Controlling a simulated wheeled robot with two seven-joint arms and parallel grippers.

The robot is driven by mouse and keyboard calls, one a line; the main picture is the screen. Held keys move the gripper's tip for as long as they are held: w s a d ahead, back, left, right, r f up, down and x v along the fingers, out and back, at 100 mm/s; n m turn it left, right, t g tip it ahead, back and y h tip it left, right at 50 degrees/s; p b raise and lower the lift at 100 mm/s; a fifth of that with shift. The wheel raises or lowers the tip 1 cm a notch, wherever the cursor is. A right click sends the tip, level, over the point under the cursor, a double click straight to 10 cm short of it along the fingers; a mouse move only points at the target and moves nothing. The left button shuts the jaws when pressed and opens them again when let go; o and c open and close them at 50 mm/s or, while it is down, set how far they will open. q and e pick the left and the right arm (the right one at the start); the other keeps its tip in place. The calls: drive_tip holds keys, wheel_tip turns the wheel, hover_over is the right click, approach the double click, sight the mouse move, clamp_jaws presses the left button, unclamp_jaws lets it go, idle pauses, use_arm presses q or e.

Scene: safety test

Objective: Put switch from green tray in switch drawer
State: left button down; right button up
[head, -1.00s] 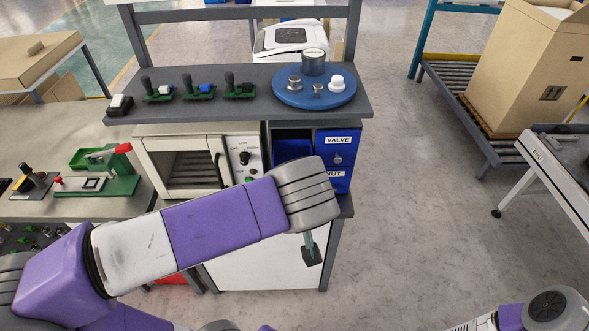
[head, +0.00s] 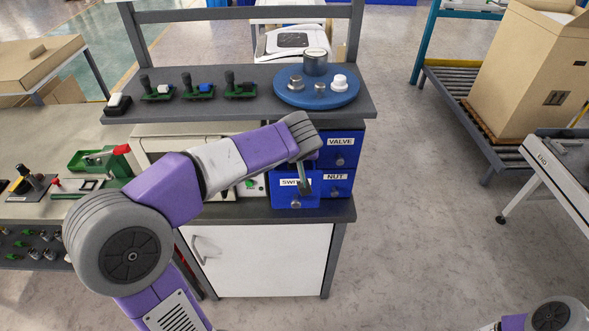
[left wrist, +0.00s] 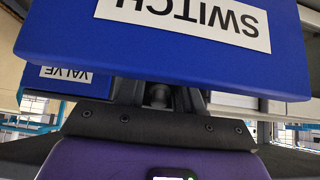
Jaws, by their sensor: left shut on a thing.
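The blue switch drawer (head: 288,203) is pulled out from the cabinet, and its front with the SWITCH label fills the top of the left wrist view (left wrist: 180,62), upside down. My left gripper (head: 304,178) points down at this drawer. In the left wrist view its fingers (left wrist: 158,97) reach behind the drawer front, on the drawer's inner side. It is shut on the switch, which is mostly hidden there. The green tray (head: 88,159) is on the left bench, and its inside is hard to make out. My right gripper is out of view.
The valve drawer (head: 340,155) and nut drawer (head: 336,187) are shut on the right. Above is a grey shelf (head: 235,112) with several parts and a blue round plate (head: 318,100). A white oven is behind my left arm.

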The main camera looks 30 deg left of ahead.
sight(295, 167)
use_arm(q)
drive_tip(key=shift+w+a+f, duration=0.1)
drive_tip(key=shift+w+f, duration=0.05)
drive_tip(key=shift+f, duration=0.45)
drive_tip(key=shift+w+a+f+b, duration=0.1)
drive_tip(key=shift+w+f+b, duration=0.05)
drive_tip(key=shift+f, duration=0.45)
drive_tip(key=shift+w+a+f+b, duration=0.1)
drive_tip(key=shift+w+f+b, duration=0.05)
drive_tip(key=shift+f, duration=0.4)
drive_tip(key=shift+w+r+g+p, duration=0.15)
drive_tip(key=shift+r+g+p, duration=0.2)
drive_tip(key=shift+p, duration=0.2)
drive_tip(key=shift+a+g+h+p, duration=0.1)
drive_tip(key=shift+g+h+p, duration=0.6)
drive_tip(key=shift+g+h, duration=0.35)
drive_tip(key=shift+f+b, duration=0.6)
drive_tip(key=shift+f, duration=0.95)
drive_tip(key=shift+f, duration=0.15)
drive_tip(key=c, duration=0.7)
unclamp_jaws()
drive_tip(key=shift+c, duration=0.2)
